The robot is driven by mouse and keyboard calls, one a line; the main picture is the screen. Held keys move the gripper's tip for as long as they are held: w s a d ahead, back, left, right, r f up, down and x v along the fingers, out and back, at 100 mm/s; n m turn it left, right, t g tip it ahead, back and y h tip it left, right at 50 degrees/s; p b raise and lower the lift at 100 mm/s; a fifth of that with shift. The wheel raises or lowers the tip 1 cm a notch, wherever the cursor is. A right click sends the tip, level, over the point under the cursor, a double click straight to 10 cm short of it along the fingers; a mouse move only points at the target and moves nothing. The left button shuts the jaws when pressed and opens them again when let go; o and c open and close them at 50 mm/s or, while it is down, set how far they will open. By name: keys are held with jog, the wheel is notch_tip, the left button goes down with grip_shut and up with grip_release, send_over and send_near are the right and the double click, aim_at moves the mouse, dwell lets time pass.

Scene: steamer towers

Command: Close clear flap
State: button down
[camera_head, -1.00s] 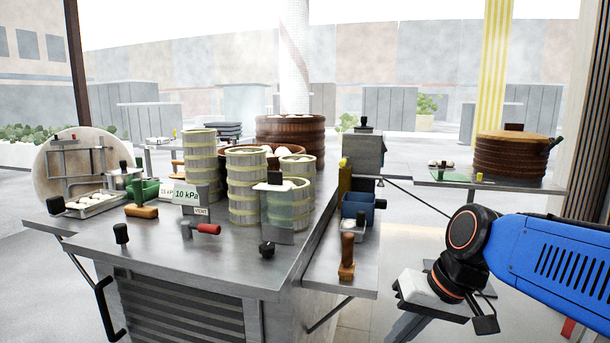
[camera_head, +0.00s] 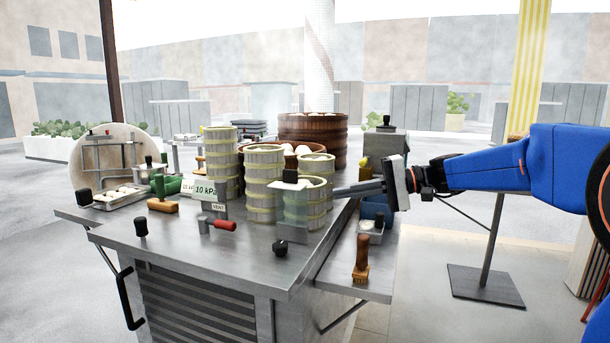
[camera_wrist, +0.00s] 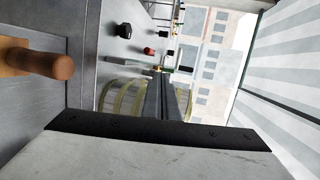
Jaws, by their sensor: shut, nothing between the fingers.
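The clear flap (camera_head: 294,208) is a see-through panel with a black knob (camera_head: 290,176) at its top. It stands upright in front of the nearest right-hand steamer tower (camera_head: 318,195). Whether it touches the tower I cannot tell. My gripper (camera_head: 337,191) is shut and empty, reaching in from the right with its fingers pointing left at the tower's right side. In the wrist view my gripper (camera_wrist: 162,78) shows its two fingers together, with a banded steamer (camera_wrist: 122,97) beside them. I cannot make out the flap clearly there.
More steamer towers (camera_head: 263,180) stand left of the flap. A red-handled valve (camera_head: 224,225) and a black knob (camera_head: 280,247) are near the counter (camera_head: 190,243) front. A wooden-handled brush (camera_head: 361,258) stands on the right side shelf. Open floor lies right of the shelf.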

jog(key=w+r+y, duration=0.3)
jog(key=w, duration=0.4)
jog(key=s+a, duration=0.3)
jog(key=a, duration=0.7)
jog(key=shift+a+r, duration=0.3)
jog(key=shift+s, duration=0.2)
